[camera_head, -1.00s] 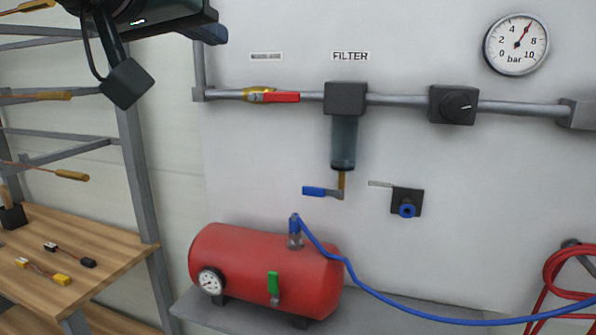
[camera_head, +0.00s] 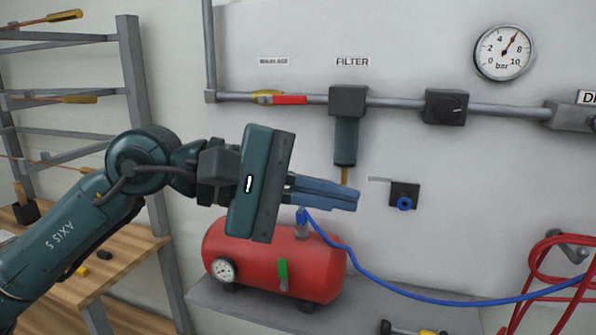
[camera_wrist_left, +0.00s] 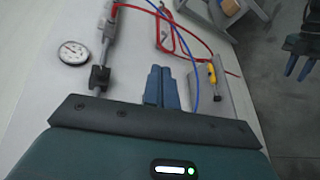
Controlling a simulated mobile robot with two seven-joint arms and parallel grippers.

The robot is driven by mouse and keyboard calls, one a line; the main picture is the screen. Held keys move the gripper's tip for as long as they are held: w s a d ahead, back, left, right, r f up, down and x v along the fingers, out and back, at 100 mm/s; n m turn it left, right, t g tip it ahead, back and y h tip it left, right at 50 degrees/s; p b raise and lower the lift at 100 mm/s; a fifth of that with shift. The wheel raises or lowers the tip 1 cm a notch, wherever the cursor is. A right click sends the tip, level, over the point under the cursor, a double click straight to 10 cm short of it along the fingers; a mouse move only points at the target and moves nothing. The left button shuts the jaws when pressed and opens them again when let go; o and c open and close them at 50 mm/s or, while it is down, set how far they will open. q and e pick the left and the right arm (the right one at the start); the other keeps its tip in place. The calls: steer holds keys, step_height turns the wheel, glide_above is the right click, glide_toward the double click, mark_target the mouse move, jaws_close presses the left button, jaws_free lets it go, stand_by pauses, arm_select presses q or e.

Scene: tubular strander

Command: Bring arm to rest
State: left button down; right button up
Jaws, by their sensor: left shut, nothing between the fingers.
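My left arm comes in from the left in the head view, its dark green links crossing the wooden bench. My left gripper (camera_head: 357,200) points right with its blue fingers together and nothing between them. In the head view it overlaps the space below the filter (camera_head: 345,140) and just above the red air tank (camera_head: 258,250). The closed fingers also show in the left wrist view (camera_wrist_left: 160,88).
The wall pipe carries a red-handled valve (camera_head: 288,100) and a black regulator (camera_head: 446,106); a gauge (camera_head: 503,52) hangs above. A blue hose (camera_head: 385,290) runs right from the tank. Red hose coils (camera_head: 540,280) hang at right. A rack (camera_head: 132,70) stands left.

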arm_select(q)
steer(key=w+a+f+m+t+p, duration=0.1)
steer(key=w+a+f+m+t, duration=0.15)
steer(key=f+m+t, duration=0.5)
steer(key=w+a+f+m+t+y+p, duration=0.1)
steer(key=a+f+m+t, duration=0.25)
steer(key=m, duration=0.75)
steer(key=w+a+f+m+t+p, duration=0.1)
steer(key=w+a+f+m+t, duration=0.1)
steer(key=a+f+m+t, duration=0.5)
steer(key=s+a+f+n+g+y+p, duration=0.1)
steer(key=s+f+n+g+y, duration=0.1)
steer(key=f+n+y, duration=0.35)
steer(key=s+a+f+n+g+y, duration=0.1)
steer(key=s+f+n+g+y, duration=0.15)
steer(key=f+n, duration=0.55)
steer(key=s+a+f+n+g+y, duration=0.2)
steer(key=s+a+f+n+g, duration=0.1)
steer(key=s+f, duration=0.8)
step_height(320, 180, down, 2)
steer(key=shift+s+f+n+g+y+p, duration=0.15)
steer(key=shift+s+n+g+y+p, duration=0.2)
steer(key=shift+n+g, duration=0.7)
arm_select(e)
steer(key=shift+s+d+r+h, duration=0.3)
steer(key=shift+d+r+h, duration=0.25)
steer(key=shift+r, duration=0.3)
